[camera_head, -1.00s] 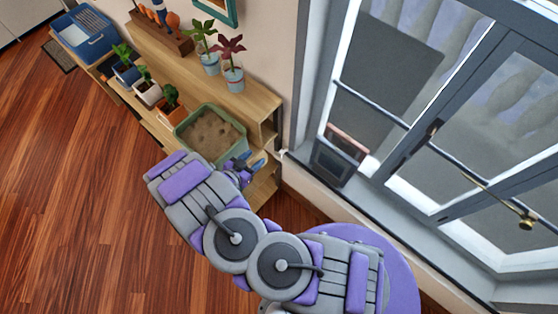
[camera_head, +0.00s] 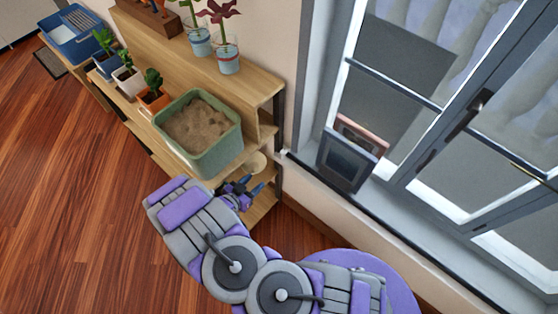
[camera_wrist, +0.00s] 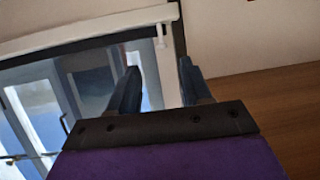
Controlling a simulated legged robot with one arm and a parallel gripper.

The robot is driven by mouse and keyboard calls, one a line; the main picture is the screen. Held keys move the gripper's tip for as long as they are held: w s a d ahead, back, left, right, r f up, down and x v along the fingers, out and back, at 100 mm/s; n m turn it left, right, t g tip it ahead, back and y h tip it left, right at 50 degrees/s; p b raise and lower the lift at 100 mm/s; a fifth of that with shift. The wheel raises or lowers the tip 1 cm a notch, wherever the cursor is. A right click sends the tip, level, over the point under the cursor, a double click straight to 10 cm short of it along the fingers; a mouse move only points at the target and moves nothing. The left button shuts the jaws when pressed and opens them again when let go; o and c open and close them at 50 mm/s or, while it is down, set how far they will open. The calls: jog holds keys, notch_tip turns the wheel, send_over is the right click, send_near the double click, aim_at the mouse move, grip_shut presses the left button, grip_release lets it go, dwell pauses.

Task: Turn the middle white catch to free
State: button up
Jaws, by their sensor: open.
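I cannot make out a middle white catch for sure in either view. A small white fitting (camera_wrist: 161,34) hangs at the end of a white bar (camera_wrist: 90,30) in the wrist view; I cannot tell whether it is a catch. A tiny pale piece (camera_head: 283,153) shows at the window's lower left corner in the head view. My gripper (camera_head: 243,189) is beside the lower shelf, under the green sand tub. In the wrist view my gripper (camera_wrist: 160,76) has its two dark fingers apart with nothing held between them.
A wooden shelf (camera_head: 262,95) carries potted plants and the green tub (camera_head: 207,160) of sand. A window (camera_head: 400,115) with a dark handle (camera_head: 468,113) stands on the right. Picture frames (camera_head: 348,160) lean on its sill. Wooden floor (camera_head: 80,180) at left is clear.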

aim_at(282, 152)
jog(key=w+d, duration=0.2)
jog(key=w, duration=0.2)
jog(key=w+d+f+b, duration=0.1)
jog(key=w+d, duration=0.2)
jog(key=w, duration=0.1)
jog(key=w+d+f+b, duration=0.1)
jog(key=w+d, duration=0.2)
jog(key=w, duration=0.2)
jog(key=shift+d+f, duration=0.1)
jog(key=shift+w+d+f+b, duration=0.25)
jog(key=shift+w+d+b, duration=0.15)
jog(key=shift+w, duration=0.15)
grip_shut()
